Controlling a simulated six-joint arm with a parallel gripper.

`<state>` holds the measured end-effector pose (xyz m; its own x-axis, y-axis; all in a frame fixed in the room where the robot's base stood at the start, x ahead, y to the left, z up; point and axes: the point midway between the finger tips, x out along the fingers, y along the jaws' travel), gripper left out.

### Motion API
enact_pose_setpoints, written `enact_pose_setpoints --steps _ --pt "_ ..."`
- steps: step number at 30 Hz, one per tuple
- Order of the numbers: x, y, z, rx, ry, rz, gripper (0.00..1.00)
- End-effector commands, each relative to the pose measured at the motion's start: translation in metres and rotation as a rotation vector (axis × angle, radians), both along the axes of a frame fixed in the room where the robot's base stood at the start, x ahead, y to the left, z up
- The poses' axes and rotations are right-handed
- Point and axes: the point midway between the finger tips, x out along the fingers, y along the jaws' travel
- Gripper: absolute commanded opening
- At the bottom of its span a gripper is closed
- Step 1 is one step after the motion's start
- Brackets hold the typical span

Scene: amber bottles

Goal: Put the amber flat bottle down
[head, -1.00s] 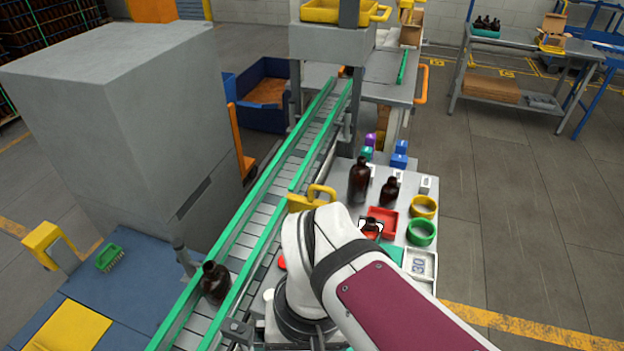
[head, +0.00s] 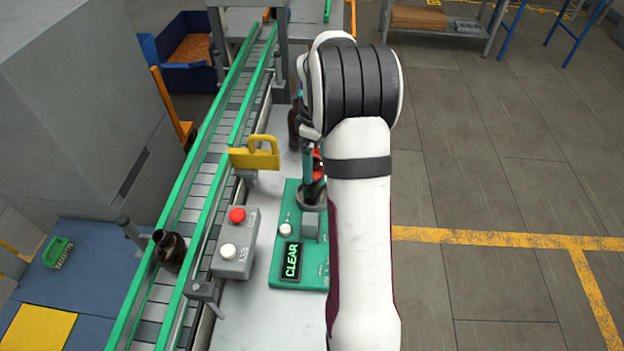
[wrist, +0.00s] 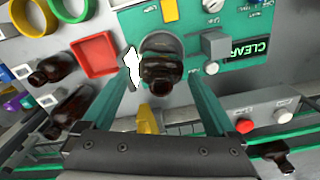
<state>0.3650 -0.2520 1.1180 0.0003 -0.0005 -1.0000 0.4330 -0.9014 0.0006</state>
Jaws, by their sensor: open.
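The amber flat bottle (wrist: 161,66) is on the round grey pad (wrist: 178,43) of a green device (wrist: 215,22), seen from above in the wrist view. My gripper (wrist: 160,82) is open, with one green finger on each side of the bottle and gaps showing between. In the head view, my gripper (head: 310,160) is over the far end of the green device (head: 284,262), partly hidden by my arm. The bottle (head: 315,188) shows there only as a small dark shape at the pad. The device's display reads CLEAR.
A grey box (head: 235,243) with red and white buttons stands beside the device. Another amber bottle (head: 172,250) is on the conveyor (head: 200,195). Two bottles (wrist: 55,68) (wrist: 70,110), a red tray (wrist: 95,55) and yellow and green rings are at left in the wrist view.

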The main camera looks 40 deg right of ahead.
Motion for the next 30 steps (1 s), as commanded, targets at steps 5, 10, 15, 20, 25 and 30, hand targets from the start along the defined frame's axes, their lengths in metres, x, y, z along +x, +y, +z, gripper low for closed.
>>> enact_pose_setpoints --steps 5,10,15,20,25,30 --pt "0.003 0.004 -0.036 0.002 0.003 0.002 0.92" --pt "0.003 0.004 -0.048 0.001 0.0 -0.001 0.92" --pt "0.003 0.003 -0.048 0.001 0.0 0.0 0.87" --pt "0.003 0.003 -0.047 0.001 0.0 0.0 0.58" --pt "0.003 0.003 -0.047 0.0 -0.001 0.0 0.28" --pt "0.003 0.003 -0.047 0.0 -0.001 0.0 0.11"
